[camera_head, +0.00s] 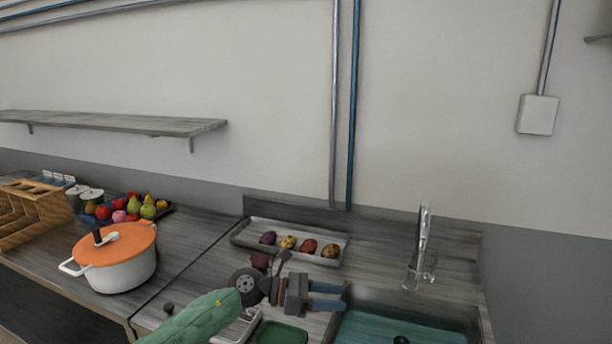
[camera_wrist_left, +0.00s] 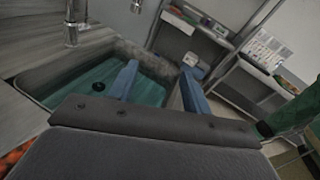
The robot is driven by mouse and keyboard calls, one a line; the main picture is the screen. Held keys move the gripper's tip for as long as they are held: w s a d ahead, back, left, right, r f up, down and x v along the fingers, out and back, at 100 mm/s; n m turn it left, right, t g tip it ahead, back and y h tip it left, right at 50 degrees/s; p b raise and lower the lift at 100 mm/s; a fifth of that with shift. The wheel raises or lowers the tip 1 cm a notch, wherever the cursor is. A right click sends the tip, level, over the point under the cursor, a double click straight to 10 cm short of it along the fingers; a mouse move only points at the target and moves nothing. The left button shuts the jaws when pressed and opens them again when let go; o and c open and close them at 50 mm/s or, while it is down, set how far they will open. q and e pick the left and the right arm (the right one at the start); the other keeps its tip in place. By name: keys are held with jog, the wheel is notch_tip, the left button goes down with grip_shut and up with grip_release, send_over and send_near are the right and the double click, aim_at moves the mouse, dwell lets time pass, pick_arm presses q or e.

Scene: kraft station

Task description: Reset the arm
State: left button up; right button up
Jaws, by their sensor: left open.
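My left arm (camera_head: 205,314) has a green sleeve and comes in from the bottom of the head view. My left gripper (camera_head: 328,296) has blue fingers and points right, over the near left edge of the sink (camera_head: 420,303). In the left wrist view its two fingers (camera_wrist_left: 160,90) are spread apart with nothing between them. The sink basin (camera_wrist_left: 55,85) lies beyond the fingers there. My right gripper does not show in either view.
A white pot with an orange lid (camera_head: 118,248) stands on the left counter. A tray (camera_head: 340,243) with several round vegetables lies behind my gripper. A faucet (camera_head: 423,232) rises behind the sink. A green container (camera_head: 280,333) sits below the gripper. A wall shelf (camera_head: 110,122) hangs at left.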

pick_arm(q)
jog(key=a+r+n+t+h, duration=0.2)
jog(key=a+r+n+t, duration=0.2)
jog(key=n+t, duration=1.2)
jog(key=s+a+f+n+t+y, duration=0.25)
jog(key=a+f+n+y, duration=1)
jog(key=n, duration=0.95)
jog(key=s+a+f+n+g+y, duration=0.7)
jog(key=s+a+f+n+g, duration=0.1)
jog(key=s+f, duration=0.45)
jog(key=s+a+f+n+g+h, duration=0.1)
jog(key=s+f+n+g, duration=0.2)
jog(key=s, duration=0.6)
jog(key=s+a+f+n+g, duration=0.15)
jog(key=s+f+g, duration=0.3)
jog(key=s, duration=0.45)
jog(key=s+d+f+x, duration=0.1)
jog(key=s+x, duration=0.2)
jog(key=x, duration=1.8)
jog(key=s+f, duration=0.3)
jog(key=f, duration=0.9)
jog(key=s+d+f+g, duration=0.1)
jog(key=s+f, duration=0.3)
jog(key=f, duration=0.7)
jog(key=shift+d+f, duration=0.15)
jog(key=shift+f, duration=0.25)
